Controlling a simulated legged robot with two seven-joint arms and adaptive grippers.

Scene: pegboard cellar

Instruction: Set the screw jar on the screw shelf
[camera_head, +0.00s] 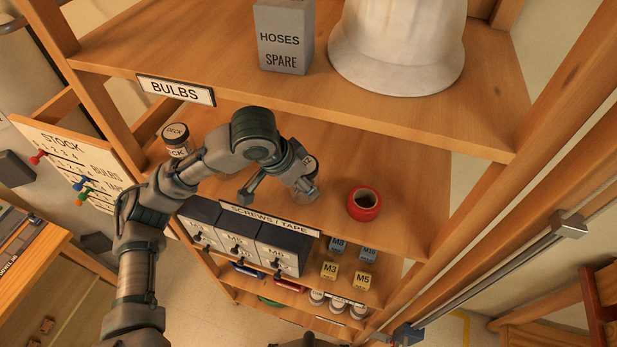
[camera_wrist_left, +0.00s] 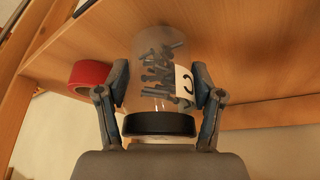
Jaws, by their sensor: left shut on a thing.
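The screw jar (camera_wrist_left: 155,75) is clear, with dark screws inside, a black lid and a white label. My left gripper (camera_wrist_left: 161,88) is shut around its sides in the left wrist view. In the head view the jar (camera_head: 309,164) is partly hidden by my left gripper (camera_head: 277,190). It is at the middle shelf (camera_head: 400,170), which carries a SCREWS / TAPE label (camera_head: 270,219). I cannot tell whether the jar touches the board.
A red tape roll (camera_head: 364,204) sits right of the jar on that shelf. A jar marked DECK (camera_head: 177,140) stands at its left. Labelled drawers (camera_head: 239,237) hang below its front edge. The upper shelf (camera_head: 200,45) holds a grey box (camera_head: 284,37) and white helmet (camera_head: 398,45).

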